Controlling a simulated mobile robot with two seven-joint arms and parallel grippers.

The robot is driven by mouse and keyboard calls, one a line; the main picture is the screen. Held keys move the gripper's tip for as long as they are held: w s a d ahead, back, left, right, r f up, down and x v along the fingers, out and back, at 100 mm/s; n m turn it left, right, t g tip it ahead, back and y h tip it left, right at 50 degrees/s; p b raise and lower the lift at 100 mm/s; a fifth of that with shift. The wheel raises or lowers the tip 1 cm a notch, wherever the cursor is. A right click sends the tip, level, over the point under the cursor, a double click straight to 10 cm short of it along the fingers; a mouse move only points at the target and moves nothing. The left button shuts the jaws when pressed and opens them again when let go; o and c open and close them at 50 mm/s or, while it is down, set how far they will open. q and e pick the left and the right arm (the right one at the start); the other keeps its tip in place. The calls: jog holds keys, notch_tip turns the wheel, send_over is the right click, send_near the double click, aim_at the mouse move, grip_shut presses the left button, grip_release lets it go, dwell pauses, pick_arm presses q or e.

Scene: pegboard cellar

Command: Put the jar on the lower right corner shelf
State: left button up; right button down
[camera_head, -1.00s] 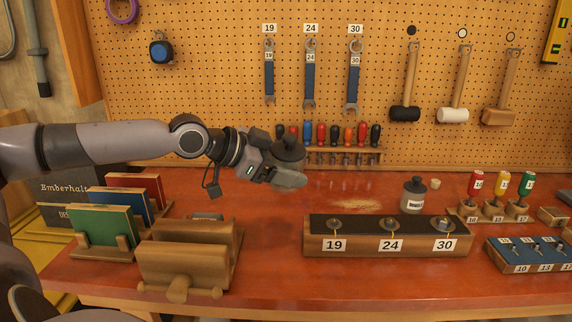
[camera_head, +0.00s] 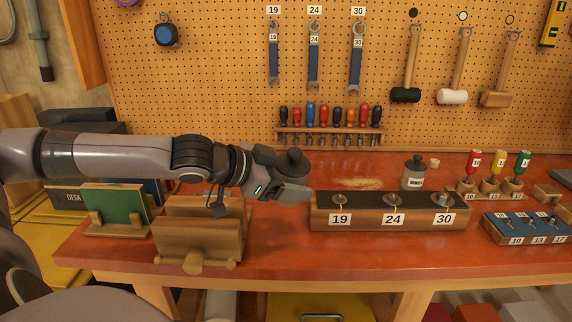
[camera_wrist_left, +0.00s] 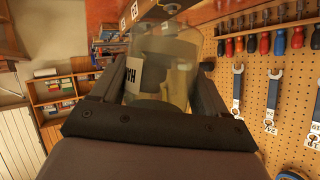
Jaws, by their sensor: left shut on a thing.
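My left gripper (camera_head: 298,186) is shut on a jar (camera_head: 291,163) above the bench, left of the block marked 19, 24 and 30. In the head view mostly the jar's dark lid shows; the gripper hides the rest. In the left wrist view the held jar (camera_wrist_left: 165,70) is clear glass with a partly visible white label, between the fingers. Another jar (camera_head: 414,173), dark-lidded with a white label, stands on the bench behind the block. I cannot pick out the lower right corner shelf. A wooden shelf unit (camera_wrist_left: 65,92) shows in the left wrist view. My right gripper is not in view.
The numbered block (camera_head: 365,219) and a wooden vise (camera_head: 200,235) stand on the red bench (camera_head: 330,256). A green book (camera_head: 117,207) stands left. Screwdrivers (camera_head: 330,116) hang at the back. The front strip of the bench is clear.

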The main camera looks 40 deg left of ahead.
pick_arm(q)
jog(key=s+d+f+n+y, duration=0.2)
jog(key=s+d+f, duration=0.1)
jog(key=d+f, duration=0.4)
jog(key=s+d+f+n+y, duration=0.1)
jog(key=s+d+f, duration=0.2)
jog(key=d+f, duration=0.4)
jog(key=shift+s+d+f+n+t+y, duration=0.15)
jog(key=shift+d+f+n+t+y, duration=0.2)
jog(key=shift+f, duration=2.15)
